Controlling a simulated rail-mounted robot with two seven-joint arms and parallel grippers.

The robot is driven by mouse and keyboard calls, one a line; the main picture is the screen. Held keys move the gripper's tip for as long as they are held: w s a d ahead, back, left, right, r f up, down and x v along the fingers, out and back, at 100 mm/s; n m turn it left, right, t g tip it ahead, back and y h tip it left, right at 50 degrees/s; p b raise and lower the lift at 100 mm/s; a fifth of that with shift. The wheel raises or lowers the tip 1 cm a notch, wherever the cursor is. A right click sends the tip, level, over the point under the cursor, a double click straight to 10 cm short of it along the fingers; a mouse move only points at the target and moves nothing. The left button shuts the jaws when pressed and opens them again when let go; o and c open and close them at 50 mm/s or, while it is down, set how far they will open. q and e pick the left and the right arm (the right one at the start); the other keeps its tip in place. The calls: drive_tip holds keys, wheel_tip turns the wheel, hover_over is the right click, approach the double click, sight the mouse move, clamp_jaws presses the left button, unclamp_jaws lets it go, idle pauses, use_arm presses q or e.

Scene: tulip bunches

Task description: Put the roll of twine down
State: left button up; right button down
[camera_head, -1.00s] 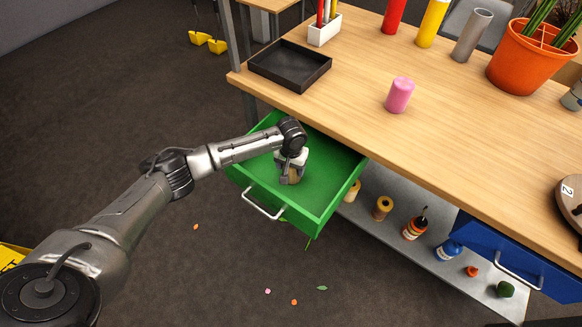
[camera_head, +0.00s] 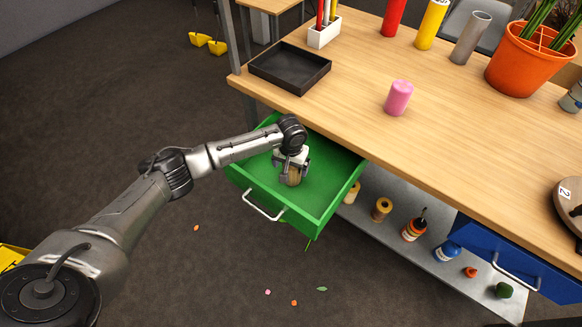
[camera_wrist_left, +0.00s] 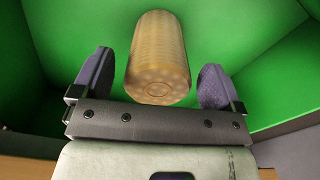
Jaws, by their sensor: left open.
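The roll of twine (camera_head: 293,177) is a tan cylinder inside the open green drawer (camera_head: 331,196). It also shows in the left wrist view (camera_wrist_left: 158,60), between the two fingers with a gap on each side. My left gripper (camera_head: 292,172) is open around the twine, low inside the drawer. Its two dark finger pads show in the left wrist view (camera_wrist_left: 157,82), spread apart. Part of the twine is hidden by the gripper in the head view. My right gripper is not in view.
The wooden worktop (camera_head: 450,140) overhangs the drawer's back and carries a black tray (camera_head: 290,67) and a pink cylinder (camera_head: 399,98). A grey shelf (camera_head: 440,262) with rolls and bottles lies below. A blue drawer (camera_head: 520,262) is at the right.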

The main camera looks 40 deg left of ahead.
use_arm(q)
wheel_tip(320, 180, up, 10)
drive_tip(key=p, duration=0.3)
drive_tip(key=shift+r, duration=0.1)
drive_tip(key=s+d+f+m+h+p, duration=0.1)
drive_tip(key=s+d+p, duration=0.1)
drive_tip(key=s+d, duration=0.2)
drive_tip(key=s+d+m+h+p, duration=0.1)
drive_tip(key=s+d+m+p, duration=0.1)
drive_tip(key=s+d, duration=0.3)
drive_tip(key=s+d+f+m+g+h+p, duration=0.1)
drive_tip(key=s+d, duration=0.3)
drive_tip(key=d, duration=0.5)
drive_tip(key=shift+s+d+f+m+p, duration=0.2)
drive_tip(key=shift+d+f+m+p, duration=0.15)
drive_tip(key=shift+m+p, duration=0.25)
drive_tip(key=s+f+t+b, duration=0.3)
drive_tip(key=s+f+b, duration=0.15)
drive_tip(key=s, duration=0.85)
drive_tip(key=s+a+t+y+b, duration=0.1)
drive_tip(key=s+a+y, duration=0.1)
drive_tip(key=s+a, duration=0.4)
drive_tip(key=shift+s+r+m+t+y, duration=0.2)
drive_tip(key=shift+s+m+t+y, duration=0.15)
drive_tip(key=shift+s, duration=0.35)
